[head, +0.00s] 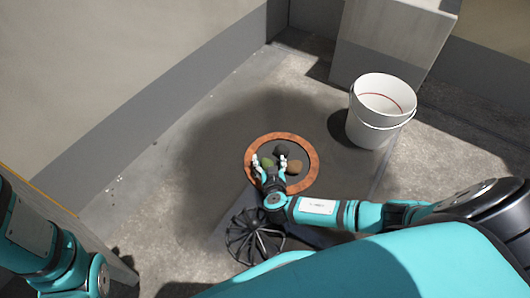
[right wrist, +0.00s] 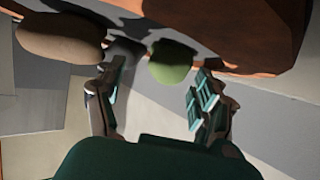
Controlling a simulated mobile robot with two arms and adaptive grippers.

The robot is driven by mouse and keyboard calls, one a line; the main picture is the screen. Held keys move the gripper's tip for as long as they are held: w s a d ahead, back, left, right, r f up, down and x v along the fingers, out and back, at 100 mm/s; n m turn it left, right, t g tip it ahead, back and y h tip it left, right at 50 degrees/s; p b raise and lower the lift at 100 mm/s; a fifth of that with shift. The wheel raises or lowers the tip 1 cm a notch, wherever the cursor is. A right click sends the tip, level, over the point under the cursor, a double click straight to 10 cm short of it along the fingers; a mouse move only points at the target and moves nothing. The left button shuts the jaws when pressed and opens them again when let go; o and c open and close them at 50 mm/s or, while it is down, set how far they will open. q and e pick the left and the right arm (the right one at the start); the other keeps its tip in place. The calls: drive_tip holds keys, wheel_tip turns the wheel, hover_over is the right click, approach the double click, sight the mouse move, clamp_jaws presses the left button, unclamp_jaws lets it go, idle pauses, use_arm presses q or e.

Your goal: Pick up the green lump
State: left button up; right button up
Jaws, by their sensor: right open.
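The green lump (head: 267,162) lies inside a round terracotta dish (head: 312,151) on the floor; it also shows in the right wrist view (right wrist: 171,62). A dark grey lump (head: 281,150) and a brown lump (head: 294,167) lie close beside it in the dish. My right gripper (head: 268,162) is open over the near-left part of the dish. In the right wrist view its two fingers (right wrist: 156,88) are spread, with the green lump just ahead of the gap between them; I cannot tell whether they touch it. My left gripper is out of view.
A white bucket (head: 367,129) stands right of the dish, before a pale block (head: 387,52). A black wire grille-like thing (head: 255,240) lies near, below the right gripper. A wall (head: 120,65) runs along the left. The floor between wall and dish is clear.

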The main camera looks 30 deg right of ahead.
drive_tip(key=shift+w+d+f, duration=0.1)
drive_tip(key=shift+w+f, duration=0.05)
drive_tip(key=shift+w, duration=0.15)
drive_tip(key=shift+s, duration=0.1)
drive_tip(key=c, duration=1.1)
drive_tip(key=shift+c, duration=0.3)
